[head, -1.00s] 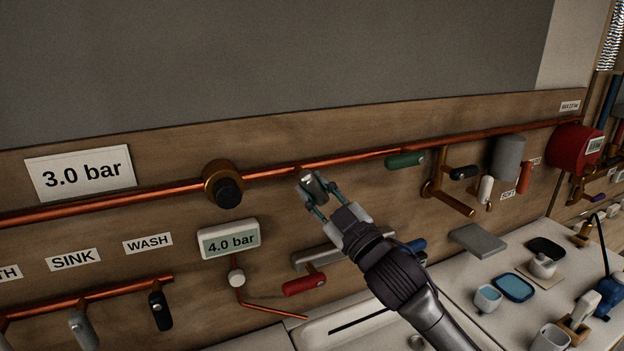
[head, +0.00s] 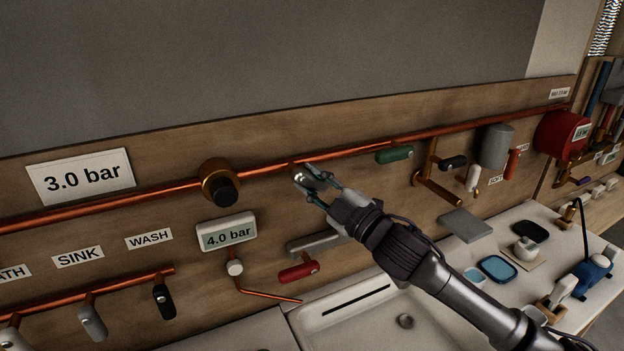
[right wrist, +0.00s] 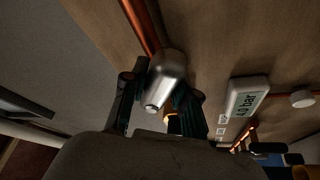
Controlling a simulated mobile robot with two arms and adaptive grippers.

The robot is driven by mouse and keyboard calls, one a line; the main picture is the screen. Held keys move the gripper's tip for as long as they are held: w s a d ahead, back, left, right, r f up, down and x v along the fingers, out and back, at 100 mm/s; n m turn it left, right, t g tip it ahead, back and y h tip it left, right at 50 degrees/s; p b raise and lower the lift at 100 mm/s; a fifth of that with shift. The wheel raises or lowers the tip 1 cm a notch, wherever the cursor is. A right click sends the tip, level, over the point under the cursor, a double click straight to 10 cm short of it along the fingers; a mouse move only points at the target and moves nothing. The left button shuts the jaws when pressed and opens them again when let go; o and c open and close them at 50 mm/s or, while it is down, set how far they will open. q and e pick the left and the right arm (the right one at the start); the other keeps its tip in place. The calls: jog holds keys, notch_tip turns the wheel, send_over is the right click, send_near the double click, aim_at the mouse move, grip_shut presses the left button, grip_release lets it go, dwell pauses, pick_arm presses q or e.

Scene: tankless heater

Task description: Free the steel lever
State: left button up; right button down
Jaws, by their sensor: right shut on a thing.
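The steel lever (head: 302,177) sits on the copper pipe (head: 258,172), just right of a brass fitting with a black knob (head: 222,190). My right gripper (head: 317,184) reaches it from the lower right and is shut on it. In the right wrist view the lever (right wrist: 166,72) is a rounded silver handle between the two fingers, its upper end at the copper pipe (right wrist: 140,25). The lever's joint to the pipe is mostly hidden. My left gripper is not in view.
A 4.0 bar display (head: 226,233), a red-handled valve (head: 298,271) and a grey bar (head: 318,243) are below the lever. A green handle (head: 394,155) is to its right on the pipe. A sink (head: 370,320) lies below my arm.

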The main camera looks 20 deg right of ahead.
jog(key=c, duration=0.9)
grip_release()
jog(key=shift+s+d, duration=0.1)
jog(key=shift+s, duration=0.05)
jog(key=v, duration=1.1)
jog(key=shift+s+d+f, duration=0.15)
jog(key=shift+s, duration=0.1)
jog(key=shift+f, duration=0.1)
